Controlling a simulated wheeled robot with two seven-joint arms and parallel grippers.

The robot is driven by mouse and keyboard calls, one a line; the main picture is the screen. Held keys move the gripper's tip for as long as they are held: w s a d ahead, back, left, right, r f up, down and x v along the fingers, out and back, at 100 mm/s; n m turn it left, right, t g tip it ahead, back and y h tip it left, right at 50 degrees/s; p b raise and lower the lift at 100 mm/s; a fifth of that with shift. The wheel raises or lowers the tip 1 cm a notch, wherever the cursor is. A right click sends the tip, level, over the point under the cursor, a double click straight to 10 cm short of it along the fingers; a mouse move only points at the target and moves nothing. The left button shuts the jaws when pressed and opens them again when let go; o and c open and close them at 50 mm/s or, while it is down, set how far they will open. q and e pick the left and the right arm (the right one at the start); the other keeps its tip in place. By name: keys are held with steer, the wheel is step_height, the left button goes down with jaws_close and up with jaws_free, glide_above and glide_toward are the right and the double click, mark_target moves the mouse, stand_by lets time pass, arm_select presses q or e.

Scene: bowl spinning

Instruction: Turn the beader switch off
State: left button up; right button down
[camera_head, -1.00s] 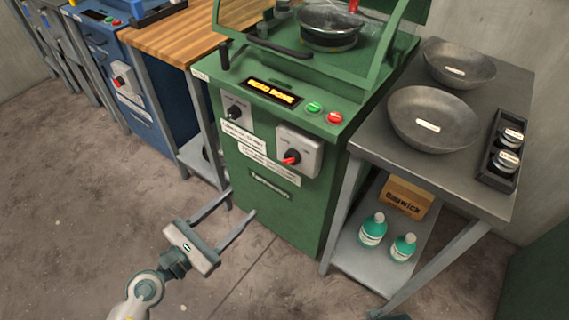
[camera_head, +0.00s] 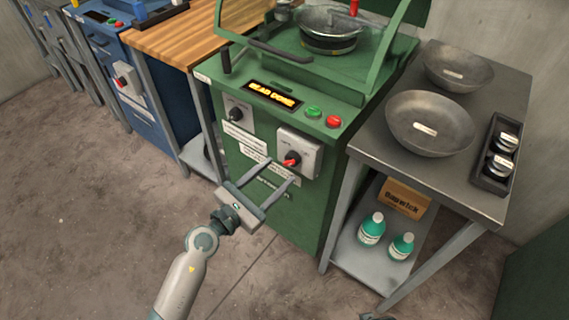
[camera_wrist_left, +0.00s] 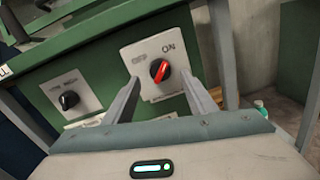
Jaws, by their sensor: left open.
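The beader is a green machine (camera_head: 275,215) with a lit display (camera_head: 272,94) reading "BEAD DONE". Its red switch knob (camera_head: 291,159) sits on a grey plate on the front panel. In the left wrist view the red knob (camera_wrist_left: 160,71) is on a plate marked OFF at left and ON at right, its red bar tilted toward ON. My left gripper (camera_head: 279,171) is open and empty, just in front of and below the knob. In the left wrist view its fingers (camera_wrist_left: 163,85) are spread to either side of the knob, apart from it.
A black knob (camera_head: 236,113) is on the panel's left. Green (camera_head: 313,111) and red (camera_head: 333,121) buttons sit above the switch. A grey table (camera_head: 400,165) with metal bowls stands at right. A wooden bench (camera_head: 195,35) and a blue machine stand at left.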

mark_target(287, 164)
arm_select(q)
steer(key=shift+x, duration=2.15)
steer(key=c, duration=1)
